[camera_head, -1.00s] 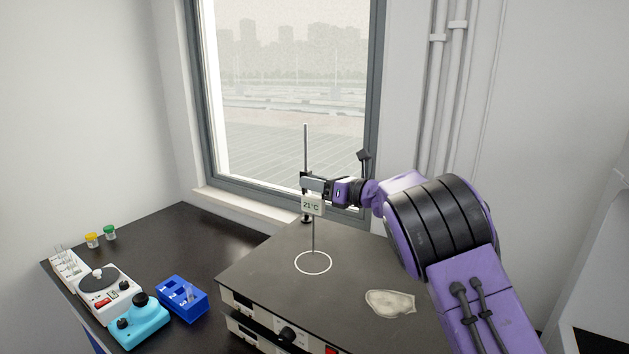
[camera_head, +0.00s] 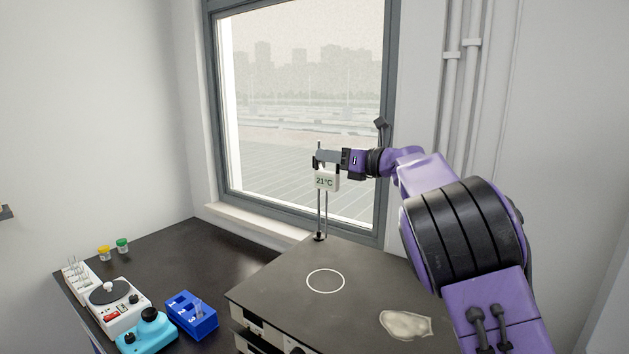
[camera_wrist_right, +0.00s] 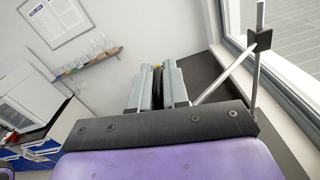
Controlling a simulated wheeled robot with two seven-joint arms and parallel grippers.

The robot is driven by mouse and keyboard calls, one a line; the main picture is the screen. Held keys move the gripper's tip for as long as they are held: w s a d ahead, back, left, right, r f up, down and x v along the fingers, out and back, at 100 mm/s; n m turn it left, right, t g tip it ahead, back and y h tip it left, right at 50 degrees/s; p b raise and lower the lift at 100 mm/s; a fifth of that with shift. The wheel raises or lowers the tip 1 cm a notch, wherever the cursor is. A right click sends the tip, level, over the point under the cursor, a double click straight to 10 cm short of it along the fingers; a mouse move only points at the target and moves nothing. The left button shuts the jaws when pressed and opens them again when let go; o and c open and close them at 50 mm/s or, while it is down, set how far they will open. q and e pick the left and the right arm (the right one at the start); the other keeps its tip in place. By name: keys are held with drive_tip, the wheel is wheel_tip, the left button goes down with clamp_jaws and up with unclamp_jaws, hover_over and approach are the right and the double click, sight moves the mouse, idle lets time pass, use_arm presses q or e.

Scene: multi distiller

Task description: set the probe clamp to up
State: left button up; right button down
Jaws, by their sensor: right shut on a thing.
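The probe clamp sits near the top of a thin upright metal rod (camera_head: 320,222) at the back of the dark hotplate (camera_head: 270,293). The white probe display (camera_head: 325,181) reads 21°C and hangs below my right gripper (camera_head: 326,157). The thin probe hangs down from it, its lower end above the white ring on the plate. My right gripper is shut on the clamp's holder; its fingers hide much of the grip. In the right wrist view, the clamp's black block (camera_wrist_right: 260,40) is around the rod, and a slanted bar runs from it towards my fingers (camera_wrist_right: 158,88). My left gripper is out of view.
A pale flat piece (camera_head: 406,324) lies on the plate's right side. A blue numbered rack (camera_head: 190,318), a teal device (camera_head: 148,334), a white device (camera_head: 118,308) and small yellow- and green-capped jars (camera_head: 113,249) stand on the left bench. The window is behind the rod.

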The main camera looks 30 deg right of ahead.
drive_tip(key=shift+a+r, duration=0.1)
drive_tip(key=shift+r, duration=1.25)
drive_tip(key=c, duration=1.2)
unclamp_jaws()
drive_tip(key=shift+a, duration=0.15)
drive_tip(key=shift+f, duration=0.1)
drive_tip(key=shift+s+d+f, duration=0.15)
drive_tip(key=shift+s+d, duration=0.05)
drive_tip(key=b+v, duration=0.6)
drive_tip(key=v, duration=0.4)
